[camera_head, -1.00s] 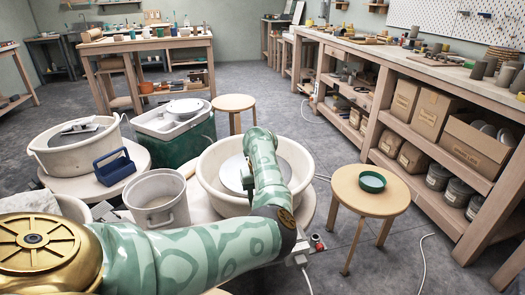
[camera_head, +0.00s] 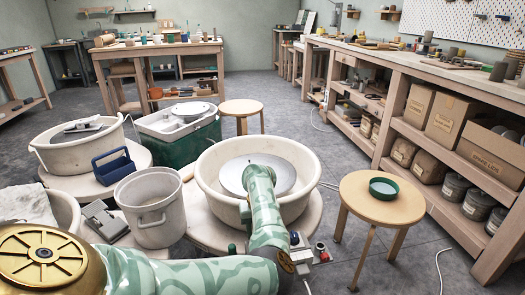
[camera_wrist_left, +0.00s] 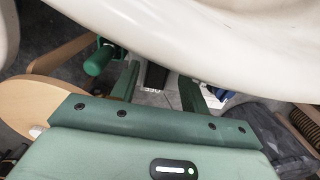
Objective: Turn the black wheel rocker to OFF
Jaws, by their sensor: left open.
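In the left wrist view, a black piece that looks like the rocker (camera_wrist_left: 155,75) lies beyond the gap between the fingers of my left gripper (camera_wrist_left: 158,90). A pale plate with small dark lettering, too small to read surely, is beside it. The fingers are apart and nothing is seen held. I cannot tell which way the rocker is tipped. In the head view, my left arm reaches over the front of the middle wheel's basin (camera_head: 213,195) and hides its gripper. The wheel's pale switch box (camera_head: 302,256) shows just right of the arm. My right gripper is not in view.
The basin rim overhangs the top of the wrist view. A green knob (camera_wrist_left: 100,58) is left of the fingers. A round stool with a green bowl (camera_head: 383,188) stands right of the wheel. A white bucket (camera_head: 152,205) is left. Floor is free between stool and shelves.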

